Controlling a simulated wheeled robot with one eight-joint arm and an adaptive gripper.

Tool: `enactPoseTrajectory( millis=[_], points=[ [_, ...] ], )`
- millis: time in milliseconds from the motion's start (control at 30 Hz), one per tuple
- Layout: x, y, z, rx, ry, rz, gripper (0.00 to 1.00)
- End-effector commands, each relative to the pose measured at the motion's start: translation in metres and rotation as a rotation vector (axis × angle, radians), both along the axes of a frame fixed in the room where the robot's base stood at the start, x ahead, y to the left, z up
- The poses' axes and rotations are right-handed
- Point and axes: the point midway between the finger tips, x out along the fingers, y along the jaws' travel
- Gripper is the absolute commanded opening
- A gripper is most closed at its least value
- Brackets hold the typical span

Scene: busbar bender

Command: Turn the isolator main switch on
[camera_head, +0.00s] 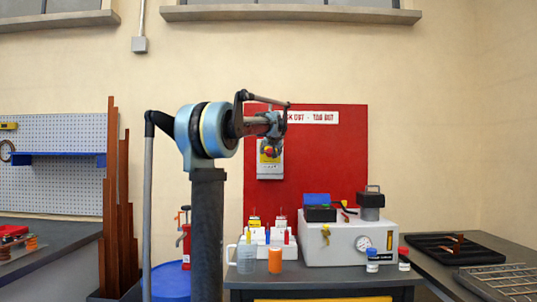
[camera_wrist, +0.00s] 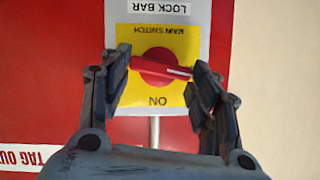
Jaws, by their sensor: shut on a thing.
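The isolator main switch is a red rotary knob (camera_wrist: 155,64) on a yellow plate (camera_wrist: 140,97) in the wrist view, where the lettering is upside down. The white pointer line on the knob lies nearly level and points right. The word ON shows below the knob in that view. My gripper (camera_wrist: 160,70) has a finger on each side of the knob and is shut on it. In the head view the isolator box (camera_head: 270,172) hangs on the red lock-out board (camera_head: 330,150), and my gripper (camera_head: 270,126) partly covers its upper part.
Below the board stands a bench with a grey-white machine with a gauge (camera_head: 345,240), a beaker (camera_head: 247,257) and an orange cup (camera_head: 275,260). Black trays (camera_head: 445,246) lie at right. Tall copper bars (camera_head: 110,200) stand at left. The wall around the board is clear.

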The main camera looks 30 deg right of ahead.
Motion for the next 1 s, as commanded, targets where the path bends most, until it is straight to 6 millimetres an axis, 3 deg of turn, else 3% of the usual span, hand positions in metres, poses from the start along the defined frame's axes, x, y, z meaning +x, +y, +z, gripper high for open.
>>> enactPoseTrajectory(
  millis=[1000],
  points=[
    [-0.0041,-0.0077,-0.0094,0.817,-0.499,0.005,0.33]
  ],
)
